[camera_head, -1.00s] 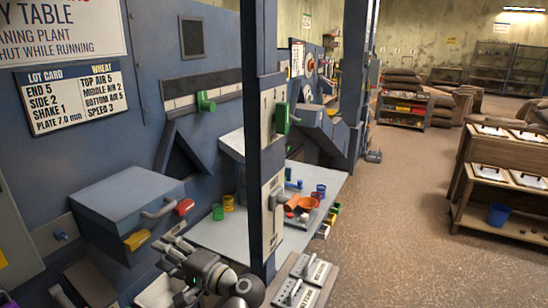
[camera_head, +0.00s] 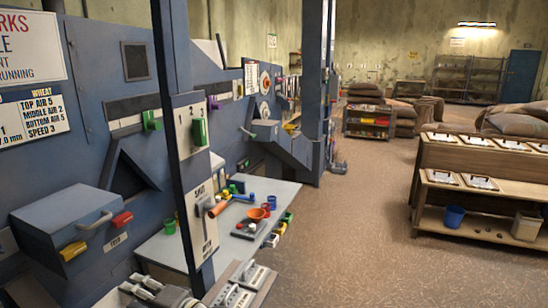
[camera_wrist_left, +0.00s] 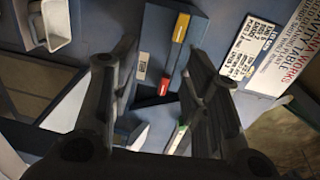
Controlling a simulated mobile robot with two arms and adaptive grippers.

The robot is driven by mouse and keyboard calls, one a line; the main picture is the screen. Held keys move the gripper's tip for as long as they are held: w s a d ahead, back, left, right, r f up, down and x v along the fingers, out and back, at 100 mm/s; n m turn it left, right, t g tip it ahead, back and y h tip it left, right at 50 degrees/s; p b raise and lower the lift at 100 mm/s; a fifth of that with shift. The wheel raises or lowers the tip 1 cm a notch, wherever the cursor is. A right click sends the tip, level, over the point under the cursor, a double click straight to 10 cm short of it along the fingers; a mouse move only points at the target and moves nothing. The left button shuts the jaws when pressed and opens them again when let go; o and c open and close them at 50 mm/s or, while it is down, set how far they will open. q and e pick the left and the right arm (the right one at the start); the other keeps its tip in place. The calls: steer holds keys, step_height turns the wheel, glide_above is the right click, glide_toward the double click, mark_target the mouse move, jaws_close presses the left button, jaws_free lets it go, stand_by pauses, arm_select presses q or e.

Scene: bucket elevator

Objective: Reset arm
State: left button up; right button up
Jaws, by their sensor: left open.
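My left gripper (camera_head: 150,290) shows at the bottom left of the head view, low in front of the blue machine. In the left wrist view its two fingers (camera_wrist_left: 160,85) stand wide apart with nothing between them. Beyond them are the blue feed box with a yellow handle (camera_wrist_left: 181,27) and a red handle (camera_wrist_left: 164,84). In the head view the same box (camera_head: 75,215) juts from the machine at left, above and left of the gripper. My right gripper is not in view.
A blue post (camera_head: 172,120) stands close in front. A pale table (camera_head: 235,247) holds cups, an orange bowl (camera_head: 256,214) and tools. Wooden shelving (camera_head: 480,160) with clipboards stands at right, a blue bucket (camera_head: 454,216) on its lower shelf. The brown floor (camera_head: 350,240) between is clear.

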arm_select(q)
steer(key=s+f+n+g+h, duration=0.2)
steer(key=s+f+h, duration=0.6)
steer(key=s+f, duration=0.8)
steer(key=s+d+f+g+h, duration=0.1)
steer(key=s+d+h, duration=0.35)
steer(key=s, duration=0.25)
steer(key=s+d+f+h, duration=0.1)
steer(key=s+d+h, duration=0.35)
steer(key=s, duration=0.35)
step_height(320, 180, down, 26)
steer(key=g+y+b, duration=0.1)
steer(key=s+a+f+g+b, duration=0.1)
steer(key=s+a+f, duration=0.1)
steer(key=s+f, duration=1.5)
steer(key=shift+s+a+f+g+b, duration=0.25)
steer(key=shift+s+f+g+b, duration=0.1)
steer(key=shift+f, duration=0.5)
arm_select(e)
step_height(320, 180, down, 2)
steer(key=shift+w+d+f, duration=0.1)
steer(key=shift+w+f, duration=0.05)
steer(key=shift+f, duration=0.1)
